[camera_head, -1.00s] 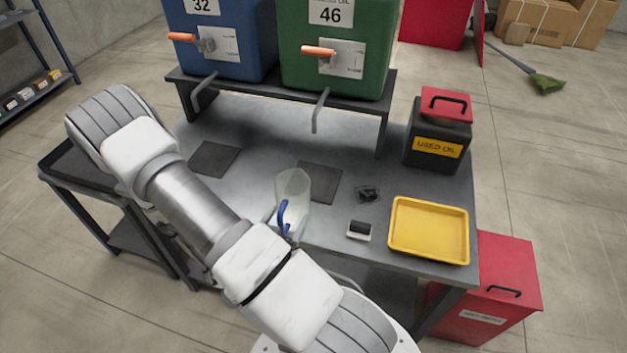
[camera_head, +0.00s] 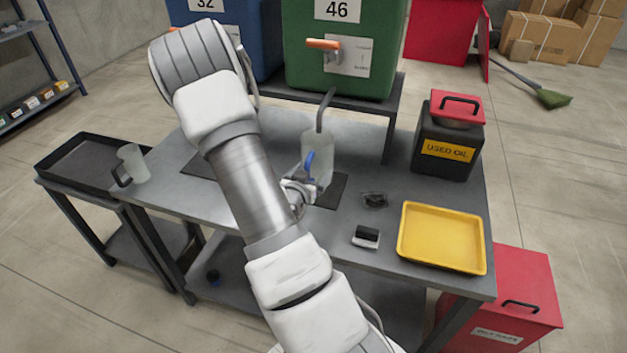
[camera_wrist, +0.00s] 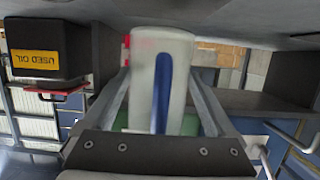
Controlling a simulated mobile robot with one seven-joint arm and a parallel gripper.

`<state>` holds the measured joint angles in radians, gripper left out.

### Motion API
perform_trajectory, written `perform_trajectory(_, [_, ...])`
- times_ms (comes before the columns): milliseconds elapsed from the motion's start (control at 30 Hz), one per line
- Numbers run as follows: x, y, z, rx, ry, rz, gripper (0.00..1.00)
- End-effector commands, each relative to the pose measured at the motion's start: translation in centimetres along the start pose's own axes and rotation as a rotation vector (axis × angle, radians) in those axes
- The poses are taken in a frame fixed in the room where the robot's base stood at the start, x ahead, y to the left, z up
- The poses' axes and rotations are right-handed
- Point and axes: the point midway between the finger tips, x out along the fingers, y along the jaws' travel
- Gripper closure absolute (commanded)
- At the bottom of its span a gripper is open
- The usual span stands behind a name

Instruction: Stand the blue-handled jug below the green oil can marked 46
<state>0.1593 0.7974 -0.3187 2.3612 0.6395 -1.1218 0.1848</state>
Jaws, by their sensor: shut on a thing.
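The translucent jug (camera_head: 319,147) with the blue handle (camera_head: 308,165) is upright at the dark square mat (camera_head: 331,192), below the bent spout (camera_head: 326,108) of the green oil can marked 46 (camera_head: 365,75). The spout's end is at the jug's mouth. My gripper (camera_head: 303,190) is shut on the jug from the near side. The wrist view shows the jug (camera_wrist: 145,75) between both fingers, handle facing the camera. I cannot tell whether its base touches the mat. The can's orange lever (camera_head: 323,44) points left.
A jug with a dark handle (camera_head: 133,162) stands at the left by a black tray (camera_head: 85,160). A used-oil container (camera_head: 445,145), yellow tray (camera_head: 442,237), small dark-and-white block (camera_head: 366,236) and dark crumpled item (camera_head: 374,200) are to the right. The blue can (camera_head: 265,35) is left.

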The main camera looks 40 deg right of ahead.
Motion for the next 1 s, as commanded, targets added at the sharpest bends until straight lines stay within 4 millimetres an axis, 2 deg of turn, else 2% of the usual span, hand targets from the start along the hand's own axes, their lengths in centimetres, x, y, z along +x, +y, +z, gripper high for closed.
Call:
perform_trajectory(200, [1.4, 0.0, -0.1, -0.002, 0.0, 0.0, 0.71])
perform_trajectory(500, [2.2, 0.1, 2.9, -0.002, -0.001, 0.0, 0.71])
perform_trajectory(900, [2.4, 0.0, 3.4, 0.0, 0.001, 0.0, 0.71])
perform_trajectory(933, [2.3, 0.0, 3.4, 0.0, 0.0, 0.0, 0.05])
perform_trajectory(967, [2.3, 0.0, 3.3, 0.0, 0.0, 0.0, 0.0])
perform_trajectory(1000, [2.3, 0.0, 3.3, 0.0, -0.001, 0.0, 0.0])
